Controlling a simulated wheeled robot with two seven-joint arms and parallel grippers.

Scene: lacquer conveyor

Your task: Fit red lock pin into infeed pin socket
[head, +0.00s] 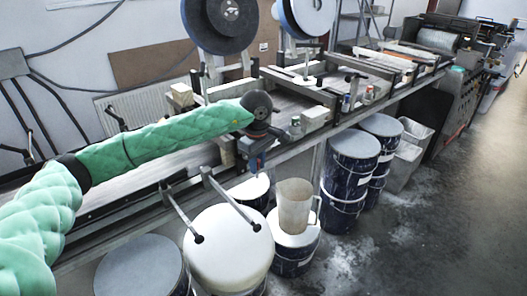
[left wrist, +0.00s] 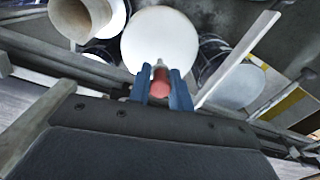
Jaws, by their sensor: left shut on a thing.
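My left gripper (head: 256,164) is at the front edge of the conveyor, pointing down past the rail. In the left wrist view its two blue fingers (left wrist: 160,88) are shut on the red lock pin (left wrist: 160,84). The pin's red body sits between the fingers, with a pale, narrower tip showing beyond it. In the head view the pin is too small to make out clearly. I cannot pick out the infeed pin socket for sure in either view. My right gripper is not in view.
The conveyor (head: 150,167) runs along the wall with brackets and rods at its front. Below stand a white-lidded drum (head: 228,243), a jug (head: 294,204) on another drum, and dark drums (head: 349,170). The white lid also shows in the left wrist view (left wrist: 160,30). Open floor lies at right.

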